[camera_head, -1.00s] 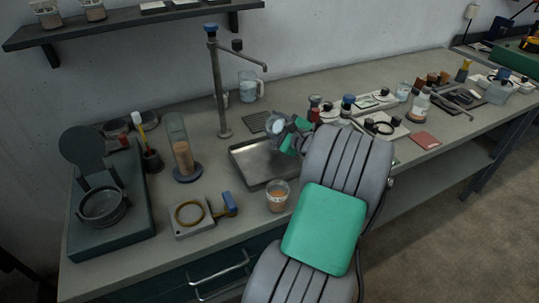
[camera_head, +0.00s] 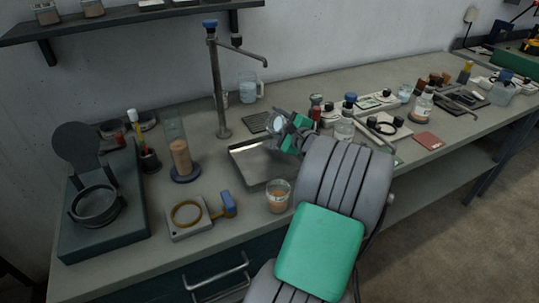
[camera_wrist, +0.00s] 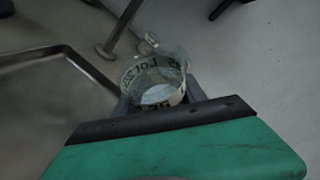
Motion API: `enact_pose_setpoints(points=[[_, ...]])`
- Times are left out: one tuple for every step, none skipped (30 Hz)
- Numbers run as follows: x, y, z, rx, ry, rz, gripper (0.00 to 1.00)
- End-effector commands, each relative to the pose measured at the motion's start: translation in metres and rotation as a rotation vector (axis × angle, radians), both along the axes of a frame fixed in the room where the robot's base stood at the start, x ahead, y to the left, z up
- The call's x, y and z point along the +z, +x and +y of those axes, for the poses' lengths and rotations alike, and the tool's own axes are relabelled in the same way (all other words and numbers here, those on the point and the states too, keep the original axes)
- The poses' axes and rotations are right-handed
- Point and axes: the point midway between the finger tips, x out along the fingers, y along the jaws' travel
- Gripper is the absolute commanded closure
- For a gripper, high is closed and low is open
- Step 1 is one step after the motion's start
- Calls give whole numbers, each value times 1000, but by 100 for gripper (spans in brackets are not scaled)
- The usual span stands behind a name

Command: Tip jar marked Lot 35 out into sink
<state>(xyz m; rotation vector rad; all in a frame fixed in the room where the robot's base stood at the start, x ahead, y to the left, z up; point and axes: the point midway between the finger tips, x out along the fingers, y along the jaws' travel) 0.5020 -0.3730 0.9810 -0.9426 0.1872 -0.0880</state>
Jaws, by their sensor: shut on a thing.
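In the wrist view my gripper (camera_wrist: 158,108) is shut on a clear glass jar (camera_wrist: 156,72) with a printed band that reads in part "LOT 35". The jar's mouth faces the camera, and its contents are hard to make out. In the head view my gripper (camera_head: 286,128) is partly hidden by my arm and holds the jar (camera_head: 280,122) above the back right part of the metal sink (camera_head: 245,160). The sink is a shallow steel basin in the bench, its right side hidden by my arm. Its rim (camera_wrist: 45,55) also shows in the wrist view.
A tall tap (camera_head: 220,90) stands behind the sink. A glass of orange-brown material (camera_head: 278,196) stands at its front edge. Bottles (camera_head: 345,122) crowd the bench to the right. A cylinder on a round base (camera_head: 182,160) stands to the left.

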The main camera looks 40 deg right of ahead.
Motion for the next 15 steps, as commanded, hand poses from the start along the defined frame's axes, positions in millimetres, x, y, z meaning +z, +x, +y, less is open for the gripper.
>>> enact_pose_setpoints(points=[[-3,0,0,0,-7,-2,100],[-3,0,0,0,-12,-3,100],[-3,0,0,0,-17,-5,100],[-3,0,0,1,-21,-6,100],[-3,0,0,0,-25,-7,100],[-3,0,0,1,-31,-8,100],[-3,0,0,0,-35,-9,100],[-4,0,0,1,-38,-10,100],[-4,0,0,0,-44,-11,100],[-4,0,0,1,-47,-12,100],[-4,0,0,1,-51,-13,100],[-5,0,0,0,-55,-14,100],[-5,0,0,1,-59,-15,100],[-5,0,0,0,-64,-16,100],[-5,0,0,1,-69,-17,100]])
